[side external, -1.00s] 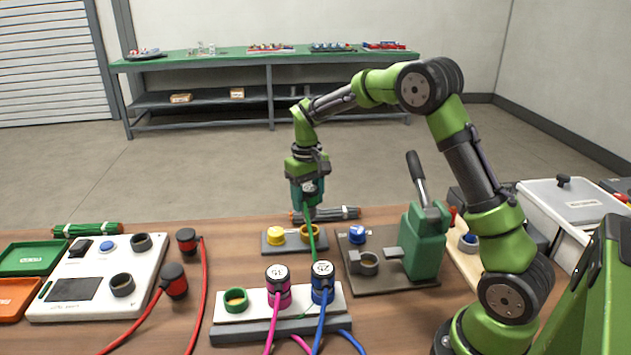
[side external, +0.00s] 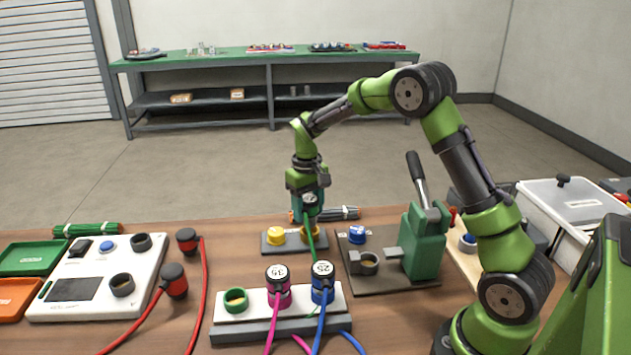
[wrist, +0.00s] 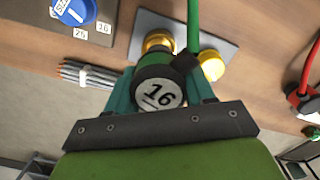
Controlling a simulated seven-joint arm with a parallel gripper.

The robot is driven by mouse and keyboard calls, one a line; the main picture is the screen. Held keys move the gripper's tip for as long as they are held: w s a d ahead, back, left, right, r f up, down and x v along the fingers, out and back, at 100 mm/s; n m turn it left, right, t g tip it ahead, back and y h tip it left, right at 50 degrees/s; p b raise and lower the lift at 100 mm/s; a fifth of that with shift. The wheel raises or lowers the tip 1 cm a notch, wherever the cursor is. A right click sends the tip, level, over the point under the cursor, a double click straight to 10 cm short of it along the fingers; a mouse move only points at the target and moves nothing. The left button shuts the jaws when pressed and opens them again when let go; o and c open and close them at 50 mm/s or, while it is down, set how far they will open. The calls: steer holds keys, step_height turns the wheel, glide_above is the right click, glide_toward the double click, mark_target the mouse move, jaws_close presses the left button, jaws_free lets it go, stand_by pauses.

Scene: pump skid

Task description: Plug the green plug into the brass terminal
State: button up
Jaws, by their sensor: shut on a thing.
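The green plug (wrist: 158,92), with a "16" label on its end and a green cable, is held between the fingers of my gripper (wrist: 160,88). My gripper also shows in the side external view (side external: 309,208). The brass terminal (side external: 312,235) is an open ring on a small grey plate (side external: 264,248), right beside a yellow-capped terminal (side external: 275,235). In the wrist view the brass terminal (wrist: 158,40) shows just past the plug's far end, partly hidden by it. The plug is over the terminal; I cannot tell whether it has entered the ring.
A plate with a green lever press (side external: 425,245) stands close on the right. A white strip (side external: 240,316) with blue and pink plugs stands in front. A dark bundle of rods (side external: 342,213) lies behind the terminal plate. A white panel (side external: 75,300) is at left.

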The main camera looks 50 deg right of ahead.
steer(key=shift+f, duration=1.7)
stand_by(0.3)
steer(key=o, duration=1.3)
steer(key=shift+o, duration=0.2)
step_height(320, 180, up, 17)
steer(key=shift+w+d, duration=0.15)
steer(key=shift+w, duration=0.05)
